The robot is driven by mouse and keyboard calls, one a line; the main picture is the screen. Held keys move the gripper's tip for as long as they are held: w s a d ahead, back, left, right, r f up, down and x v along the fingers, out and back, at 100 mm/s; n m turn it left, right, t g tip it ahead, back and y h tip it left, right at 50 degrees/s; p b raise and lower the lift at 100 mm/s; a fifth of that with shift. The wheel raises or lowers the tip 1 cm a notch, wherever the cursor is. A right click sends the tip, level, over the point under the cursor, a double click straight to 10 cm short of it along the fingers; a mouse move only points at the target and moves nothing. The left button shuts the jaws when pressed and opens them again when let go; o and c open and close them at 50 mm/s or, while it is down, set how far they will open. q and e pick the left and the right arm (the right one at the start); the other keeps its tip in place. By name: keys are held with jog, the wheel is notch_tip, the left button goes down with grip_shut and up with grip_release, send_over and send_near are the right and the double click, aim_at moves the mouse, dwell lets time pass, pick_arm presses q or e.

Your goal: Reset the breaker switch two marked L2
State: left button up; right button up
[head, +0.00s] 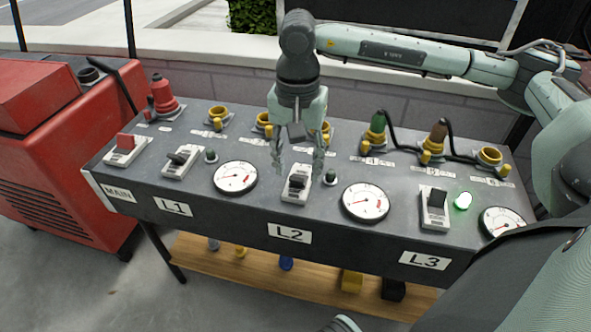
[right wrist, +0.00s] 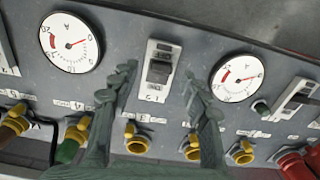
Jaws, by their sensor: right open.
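The L2 breaker switch (head: 297,184) is a black toggle in a white housing, above the L2 label (head: 289,233) on the grey panel. It also shows in the right wrist view (right wrist: 159,68), top middle. I cannot tell its exact toggle position. The small green lamp (head: 330,177) beside it looks unlit. My right gripper (head: 298,163) is open and empty, pointing down over the L2 switch. In the right wrist view its fingers (right wrist: 160,82) stand on either side of the switch, seemingly apart from it. My left gripper is not in view.
The L1 switch (head: 182,159) and MAIN switch (head: 126,148) lie left. The L3 switch (head: 434,208) lies right, beside a lit green lamp (head: 463,201). Round gauges (head: 366,202) flank L2. Yellow sockets (head: 217,115) and plugged cables line the back. A red machine (head: 60,160) stands left.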

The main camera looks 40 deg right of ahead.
aim_at(297, 181)
jog(key=shift+w+f, duration=0.1)
jog(key=shift+f, duration=1.25)
grip_shut()
